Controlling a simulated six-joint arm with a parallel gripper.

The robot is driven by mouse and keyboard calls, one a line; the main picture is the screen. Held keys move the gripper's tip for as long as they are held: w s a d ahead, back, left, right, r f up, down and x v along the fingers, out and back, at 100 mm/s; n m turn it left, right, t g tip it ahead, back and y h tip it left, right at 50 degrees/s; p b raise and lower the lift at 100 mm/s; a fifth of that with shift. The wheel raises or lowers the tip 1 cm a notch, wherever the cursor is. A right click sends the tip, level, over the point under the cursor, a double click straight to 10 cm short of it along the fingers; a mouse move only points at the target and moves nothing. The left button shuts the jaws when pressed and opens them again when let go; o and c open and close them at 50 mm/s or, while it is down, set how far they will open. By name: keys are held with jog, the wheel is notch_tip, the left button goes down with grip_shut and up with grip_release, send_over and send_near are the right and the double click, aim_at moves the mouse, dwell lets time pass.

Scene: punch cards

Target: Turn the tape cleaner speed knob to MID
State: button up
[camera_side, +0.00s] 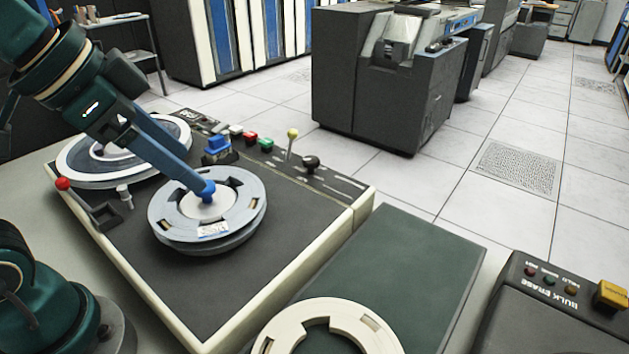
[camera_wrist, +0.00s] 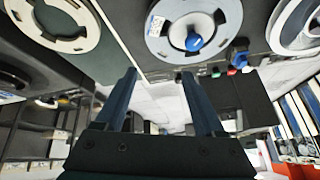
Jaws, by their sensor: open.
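The tape cleaner (camera_side: 138,257) is a dark-topped, cream-edged unit with a control strip at its far right. A small black knob (camera_side: 310,163), apparently the speed knob, sits on that strip beside white markings. Its pointing direction and lettering are too small to read. My gripper (camera_side: 198,183) points down over the grey reel (camera_side: 172,215), left of the knob and apart from it. In the side view its blue fingers overlap the reel's blue hub (camera_side: 208,190); contact cannot be told. In the wrist view my gripper (camera_wrist: 159,73) is open, with nothing between the fingers.
A yellow-tipped lever (camera_side: 292,133), red button (camera_side: 249,137), green button (camera_side: 266,144) and blue switch (camera_side: 217,146) stand near the knob. A white reel (camera_side: 78,160) lies behind, a red-tipped lever (camera_side: 63,184) at left. A cream reel (camera_side: 268,335) and the bulk eraser (camera_side: 535,320) are in front.

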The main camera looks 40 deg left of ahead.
jog(key=w+r+m, duration=0.3)
jog(key=w+r, duration=0.1)
jog(key=w, duration=0.4)
jog(key=m+g+h, duration=0.2)
jog(key=g, duration=0.1)
send_over(311, 159)
jog(key=s+a, duration=0.2)
notch_tip(311, 159, down, 11)
jog(key=shift+d+f, duration=0.1)
jog(key=shift+d, duration=0.05)
jog(key=shift+w+f, duration=0.15)
jog(key=shift+f, duration=0.55)
jog(key=shift+x, duration=2.1)
jog(key=shift+d, duration=0.1)
